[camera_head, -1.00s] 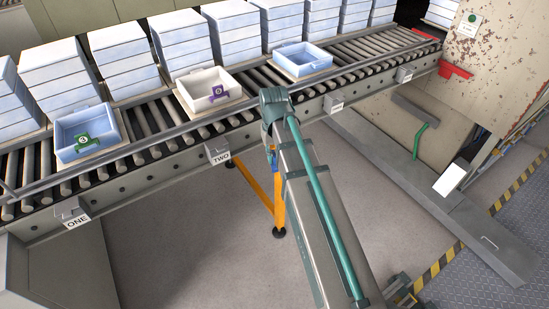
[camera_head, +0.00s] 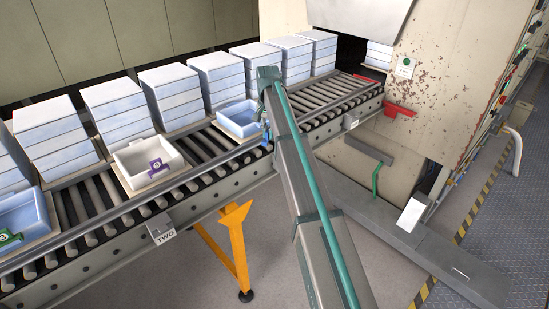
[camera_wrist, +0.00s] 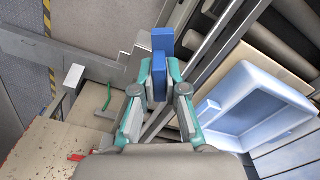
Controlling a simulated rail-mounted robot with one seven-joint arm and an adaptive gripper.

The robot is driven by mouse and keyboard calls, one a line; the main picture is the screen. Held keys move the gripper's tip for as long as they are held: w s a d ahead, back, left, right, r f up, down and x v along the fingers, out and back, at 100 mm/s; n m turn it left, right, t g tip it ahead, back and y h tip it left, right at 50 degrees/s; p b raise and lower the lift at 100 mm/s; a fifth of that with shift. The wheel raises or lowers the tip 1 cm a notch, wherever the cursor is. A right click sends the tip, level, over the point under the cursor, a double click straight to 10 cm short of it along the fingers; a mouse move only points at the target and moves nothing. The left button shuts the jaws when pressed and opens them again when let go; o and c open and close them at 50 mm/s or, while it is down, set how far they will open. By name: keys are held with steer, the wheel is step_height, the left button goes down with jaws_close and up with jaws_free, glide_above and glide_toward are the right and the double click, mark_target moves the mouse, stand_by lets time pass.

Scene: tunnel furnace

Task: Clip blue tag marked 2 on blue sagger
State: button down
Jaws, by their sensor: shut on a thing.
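My gripper (camera_wrist: 172,85) is shut on a blue tag (camera_wrist: 162,42) in the wrist view, with the tag standing between and beyond the fingertips. No number shows on it. In the head view a bit of blue (camera_head: 268,142) shows by my arm's end, and my fingers are mostly hidden. A blue sagger (camera_head: 226,126) with no tag visible sits on the rollers just left of my arm's end. A blue sagger (camera_wrist: 221,90) also shows in the wrist view, right of the gripper and apart from the tag, with a notch in its rim.
A white sagger (camera_head: 125,160) with a purple tag (camera_head: 158,168) and another blue sagger (camera_head: 30,205) with a green tag (camera_head: 8,238) stand further left on the roller conveyor (camera_head: 110,213). Stacks of saggers (camera_head: 115,108) line the back. A red bracket (camera_head: 399,113) projects at right.

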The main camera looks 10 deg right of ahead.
steer(key=w+r+m, duration=0.1)
steer(key=w+r, duration=0.1)
steer(key=w, duration=0.2)
steer(key=w+r+m, duration=0.2)
steer(key=w, duration=0.2)
steer(key=w+r+m, duration=0.2)
steer(key=w, duration=0.2)
steer(key=shift+w+r, duration=0.25)
steer(key=shift+w, duration=0.15)
steer(key=shift+f+b, duration=0.4)
steer(key=shift+f, duration=0.95)
steer(key=shift+f, duration=0.15)
steer(key=shift+f, duration=0.9)
steer(key=shift+f, duration=1)
